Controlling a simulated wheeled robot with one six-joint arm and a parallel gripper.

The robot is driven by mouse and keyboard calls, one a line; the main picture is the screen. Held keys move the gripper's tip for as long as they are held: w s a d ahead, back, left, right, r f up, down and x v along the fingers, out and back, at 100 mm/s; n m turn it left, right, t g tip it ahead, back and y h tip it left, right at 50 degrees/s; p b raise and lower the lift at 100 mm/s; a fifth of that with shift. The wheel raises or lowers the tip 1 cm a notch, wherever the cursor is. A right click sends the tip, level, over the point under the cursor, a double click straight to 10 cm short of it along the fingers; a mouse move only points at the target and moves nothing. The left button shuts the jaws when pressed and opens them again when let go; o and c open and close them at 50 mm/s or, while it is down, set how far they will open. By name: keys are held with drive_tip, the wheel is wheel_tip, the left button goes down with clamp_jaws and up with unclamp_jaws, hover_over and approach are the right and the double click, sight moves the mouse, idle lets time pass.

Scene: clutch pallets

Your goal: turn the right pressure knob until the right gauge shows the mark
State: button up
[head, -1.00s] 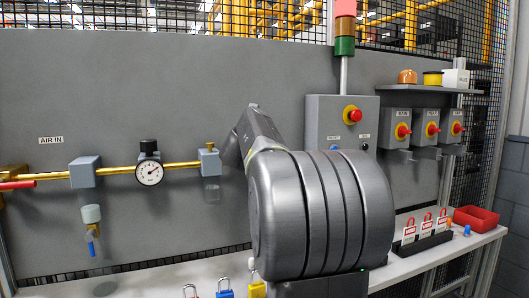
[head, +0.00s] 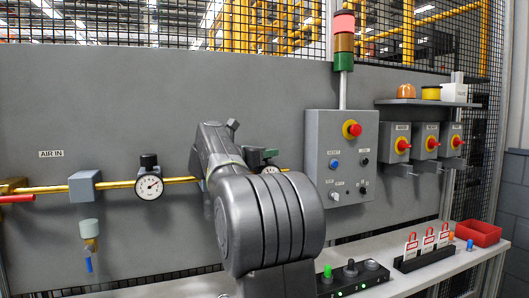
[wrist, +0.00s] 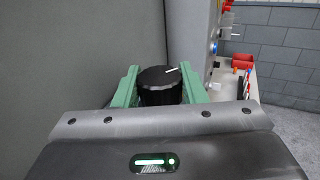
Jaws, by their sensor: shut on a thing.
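The right pressure knob (wrist: 158,88) is black with a white line on top, and it sits between the two green fingers of my gripper (wrist: 160,90) in the wrist view. The fingers are shut on it from both sides. In the head view my gripper (head: 262,156) is at the pipe, mostly behind my arm. The right gauge (head: 272,170) shows only as a sliver of its rim above my arm, so its needle and mark cannot be read.
The left gauge (head: 149,187) with its black knob (head: 149,160) stands on the brass pipe to the left. A grey control box (head: 341,155) with a red button is close on the right. A panel of knobs (head: 352,277) lies on the bench below.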

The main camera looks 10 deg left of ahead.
idle(0.3)
drive_tip(key=o, duration=1)
drive_tip(key=shift+c, duration=0.2)
wheel_tip(320, 180, up, 10)
drive_tip(key=shift+f+p, duration=0.1)
drive_tip(key=shift+p, duration=0.95)
